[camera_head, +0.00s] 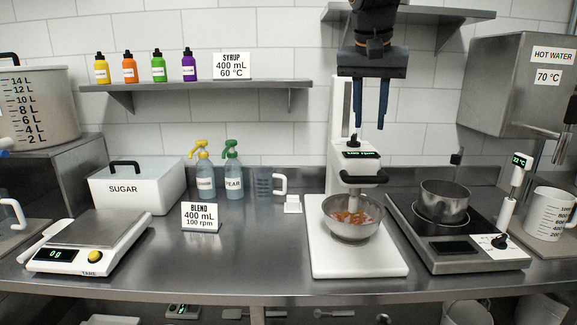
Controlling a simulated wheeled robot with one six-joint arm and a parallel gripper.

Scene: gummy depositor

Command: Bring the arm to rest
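My gripper (371,108) hangs pointing down at the upper right of centre in the head view. Its two dark blue fingers have a gap between them and nothing shows in it. The fingertips are in front of or above the white mixer's head (356,162); I cannot tell how far apart they are in depth. The mixer stands on a white base (325,262) with a metal bowl (352,232) holding orange-red pieces. Its small display seems to read 100 rpm.
A hotplate (455,247) with a pot (444,200) stands right of the mixer. A shelf (200,88) holds syrup bottles. The counter front at centre left is clear.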

